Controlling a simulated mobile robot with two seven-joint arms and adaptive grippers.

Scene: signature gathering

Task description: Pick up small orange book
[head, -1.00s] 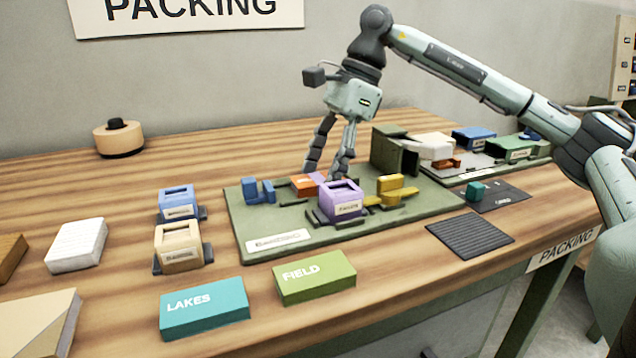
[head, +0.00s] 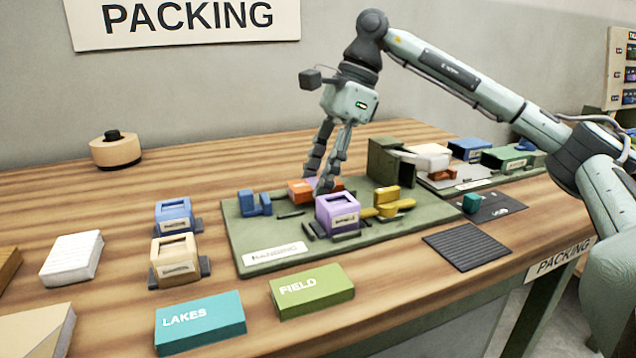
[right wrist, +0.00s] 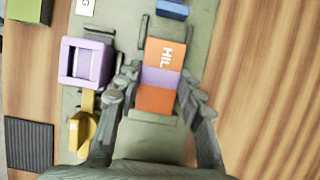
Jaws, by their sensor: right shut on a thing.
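The small orange book (head: 299,186) lies behind the purple holder on the green board, partly hidden by my fingers. In the right wrist view my right gripper (right wrist: 160,78) is shut on the book at about the purple band. The book appears to be still at board level; I cannot tell if it is lifted. My left gripper is not in view.
The green board (head: 240,225) also carries a purple holder (head: 337,214), a yellow piece (head: 386,203), a blue piece (head: 254,203) and a dark green box (head: 390,161). Teal LAKES (head: 200,323) and green FIELD (head: 312,291) books lie in front.

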